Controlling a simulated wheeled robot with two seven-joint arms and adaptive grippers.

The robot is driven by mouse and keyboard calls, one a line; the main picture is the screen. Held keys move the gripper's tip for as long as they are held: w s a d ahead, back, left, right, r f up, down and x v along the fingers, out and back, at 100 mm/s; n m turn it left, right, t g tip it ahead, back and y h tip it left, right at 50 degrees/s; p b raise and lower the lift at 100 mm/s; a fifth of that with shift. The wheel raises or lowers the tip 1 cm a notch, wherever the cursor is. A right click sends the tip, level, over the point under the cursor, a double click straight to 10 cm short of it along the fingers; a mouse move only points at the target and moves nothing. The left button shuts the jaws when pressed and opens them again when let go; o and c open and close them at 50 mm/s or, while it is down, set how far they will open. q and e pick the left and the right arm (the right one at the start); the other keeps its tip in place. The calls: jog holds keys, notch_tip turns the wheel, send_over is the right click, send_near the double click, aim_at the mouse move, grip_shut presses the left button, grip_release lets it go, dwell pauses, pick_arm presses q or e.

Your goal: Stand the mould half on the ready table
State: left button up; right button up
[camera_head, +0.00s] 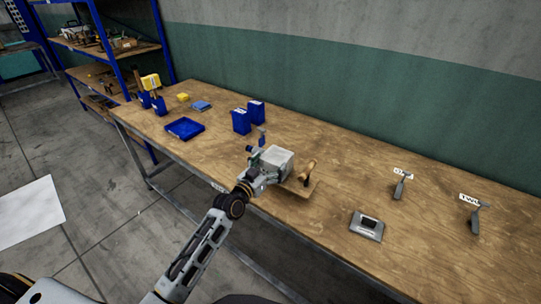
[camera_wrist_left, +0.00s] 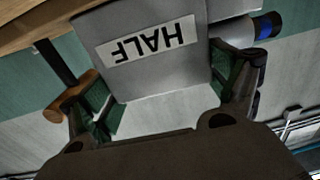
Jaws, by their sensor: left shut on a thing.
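The mould half is a pale grey block (camera_head: 275,160) over the middle of the wooden table (camera_head: 340,172). In the left wrist view its face (camera_wrist_left: 145,75) carries a label reading "HALF", upside down. My left gripper (camera_head: 258,163) is shut on the block. Its green-padded fingers show on both sides of it in the left wrist view (camera_wrist_left: 168,88). I cannot tell whether the block touches the surface below it. My right gripper is not in view.
A board (camera_head: 298,189) with a wooden handle (camera_head: 307,170) lies close beside the block. Blue bins (camera_head: 242,121) and a blue tray (camera_head: 185,128) stand further left. A grey plate (camera_head: 367,225) and two labelled grey stands (camera_head: 401,186) are on the right. Table between them is clear.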

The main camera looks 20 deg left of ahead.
pick_arm(q)
jog(key=shift+s+r+y+p, duration=0.15)
jog(key=shift+s+p, duration=0.1)
jog(key=shift+s, duration=0.2)
jog(key=shift+s+r+y+p, duration=0.1)
jog(key=shift+s+y+p, duration=0.1)
jog(key=shift+s, duration=0.25)
jog(key=s+a+n+y+p, duration=0.3)
jog(key=s+p, duration=0.4)
jog(key=s, duration=0.6)
jog(key=shift+s+t+y+p, duration=0.2)
jog(key=shift+t+y+p, duration=0.2)
jog(key=shift+y, duration=0.35)
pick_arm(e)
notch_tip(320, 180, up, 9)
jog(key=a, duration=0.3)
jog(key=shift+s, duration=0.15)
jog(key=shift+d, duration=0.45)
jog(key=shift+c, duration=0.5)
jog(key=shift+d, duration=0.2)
